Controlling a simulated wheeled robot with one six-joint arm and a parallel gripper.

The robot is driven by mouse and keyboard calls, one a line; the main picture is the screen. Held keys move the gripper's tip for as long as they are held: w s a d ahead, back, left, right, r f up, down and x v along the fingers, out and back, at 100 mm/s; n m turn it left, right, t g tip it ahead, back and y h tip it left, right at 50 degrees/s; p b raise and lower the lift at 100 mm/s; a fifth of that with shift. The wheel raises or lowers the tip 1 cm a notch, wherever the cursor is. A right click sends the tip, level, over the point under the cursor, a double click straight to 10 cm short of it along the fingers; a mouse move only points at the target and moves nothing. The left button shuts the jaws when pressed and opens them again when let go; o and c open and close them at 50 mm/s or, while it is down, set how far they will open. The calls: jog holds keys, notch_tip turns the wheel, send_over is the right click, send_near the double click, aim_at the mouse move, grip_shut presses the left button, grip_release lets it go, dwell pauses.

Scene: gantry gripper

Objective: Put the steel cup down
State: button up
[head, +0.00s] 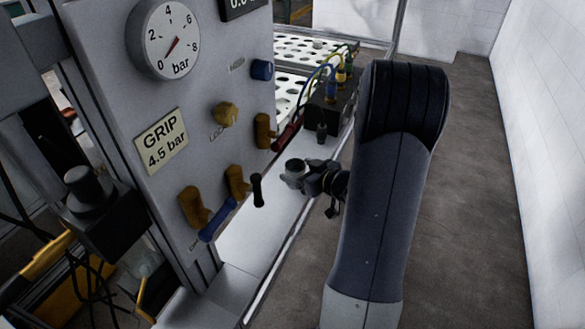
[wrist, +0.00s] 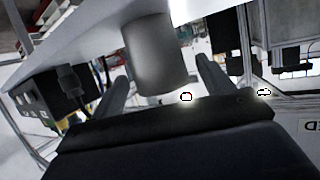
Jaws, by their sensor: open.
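The steel cup (head: 294,167) is a small grey metal cylinder on the narrow white ledge below the panel. In the wrist view, which looks tilted and upside down, the cup (wrist: 150,55) has one end against the white surface. My gripper (head: 308,178) is at the cup's right side in the head view. In the wrist view my gripper (wrist: 162,68) has its two dark fingers spread, one on each side of the cup. Gaps show between the fingers and the cup. The cup's far side is hidden.
The upright panel (head: 215,60) stands left of the cup. A pressure gauge (head: 168,40), several brown knobs or levers and a blue handle (head: 217,220) stick out from it. A black block with coloured hoses (head: 325,105) stands farther back. The ledge (head: 255,225) is clear toward the front.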

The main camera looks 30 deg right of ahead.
jog(key=v, duration=0.8)
